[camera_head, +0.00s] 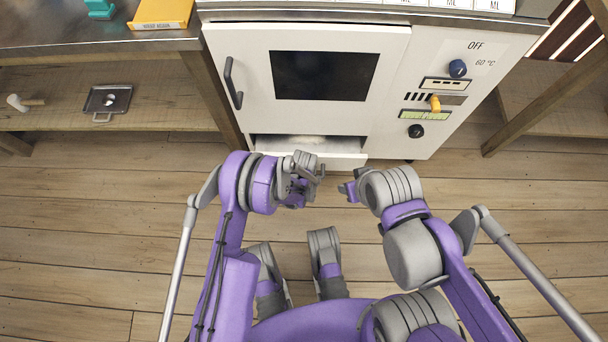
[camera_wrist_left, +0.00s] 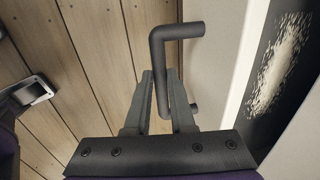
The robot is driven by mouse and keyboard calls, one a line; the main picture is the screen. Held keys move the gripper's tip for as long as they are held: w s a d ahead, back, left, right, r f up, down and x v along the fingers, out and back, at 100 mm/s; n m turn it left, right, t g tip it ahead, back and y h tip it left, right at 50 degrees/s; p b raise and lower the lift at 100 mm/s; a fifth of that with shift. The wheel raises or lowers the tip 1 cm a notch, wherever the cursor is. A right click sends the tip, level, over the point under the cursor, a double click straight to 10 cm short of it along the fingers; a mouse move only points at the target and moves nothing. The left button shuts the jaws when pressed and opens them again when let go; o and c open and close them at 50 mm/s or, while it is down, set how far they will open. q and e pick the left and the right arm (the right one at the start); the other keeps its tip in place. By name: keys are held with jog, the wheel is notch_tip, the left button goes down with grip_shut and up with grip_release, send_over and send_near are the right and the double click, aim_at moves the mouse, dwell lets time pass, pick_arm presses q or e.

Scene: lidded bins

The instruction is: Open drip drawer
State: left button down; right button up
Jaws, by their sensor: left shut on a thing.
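The drip drawer (camera_head: 345,161) is at the bottom of a white oven-like cabinet (camera_head: 400,80) and stands partly pulled out. Its dark inside shows a pale, speckled patch (camera_wrist_left: 280,65) in the left wrist view. The drawer's dark grey bar handle (camera_wrist_left: 178,32) stands out from its white front (camera_wrist_left: 222,50). My left gripper (camera_head: 314,174) is at the drawer front; in the left wrist view its fingers (camera_wrist_left: 160,78) are shut on the handle. My right gripper (camera_head: 348,191) hangs to the right, apart from the drawer, its jaws too small to read.
The cabinet door with a dark window (camera_head: 325,75) is shut, its handle (camera_head: 233,83) on the left. Knobs (camera_head: 457,68) are on the right panel. A shelf on the left holds a small metal tray (camera_head: 107,100) and a mallet (camera_head: 24,103). Wooden floor (camera_head: 90,220) before the drawer is clear.

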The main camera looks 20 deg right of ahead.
pick_arm(q)
jog(key=shift+w+d, duration=0.1)
jog(key=c, duration=0.8)
grip_release()
jog(key=shift+o, duration=0.2)
notch_tip(320, 180, up, 11)
jog(key=s+p, duration=0.2)
jog(key=shift+a+f, duration=0.15)
jog(key=shift+a, duration=0.15)
